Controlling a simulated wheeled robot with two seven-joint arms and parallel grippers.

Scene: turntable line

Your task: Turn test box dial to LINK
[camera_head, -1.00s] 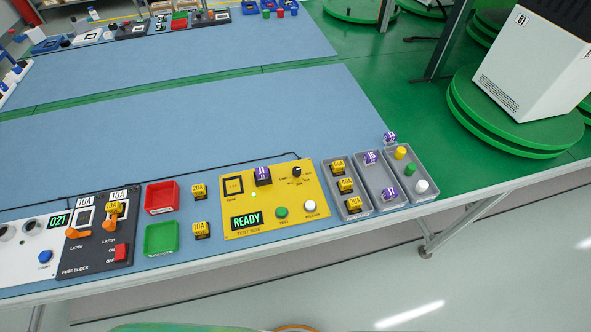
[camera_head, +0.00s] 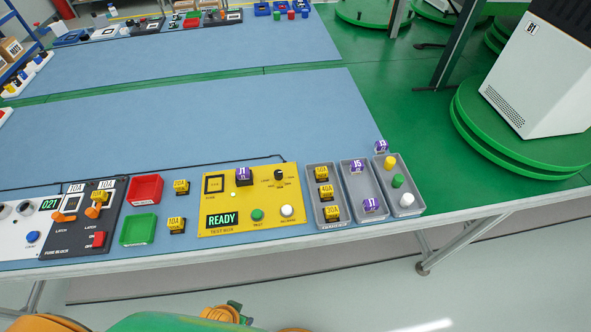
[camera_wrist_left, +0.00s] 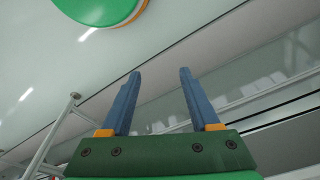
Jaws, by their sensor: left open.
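The yellow test box (camera_head: 212,222) lies near the front edge of the bench in the head view. Its display (camera_head: 222,220) reads READY. Its black dial (camera_head: 279,175) sits at the upper right of the panel; the labels around it are too small to read. A purple J1 block (camera_head: 243,175) stands in its upper middle. A green button (camera_head: 257,215) and a white button (camera_head: 287,210) sit along its front. My left gripper (camera_wrist_left: 157,95) is open and empty in the left wrist view, over floor and away from the box. My right gripper is not visible.
Grey trays (camera_head: 314,217) with yellow and purple blocks and pegs stand right of the box. Left are a red bin (camera_head: 132,191), a green bin (camera_head: 124,240), loose yellow blocks (camera_head: 176,224) and the black fuse block (camera_head: 75,245). The blue mat (camera_head: 190,120) behind is clear.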

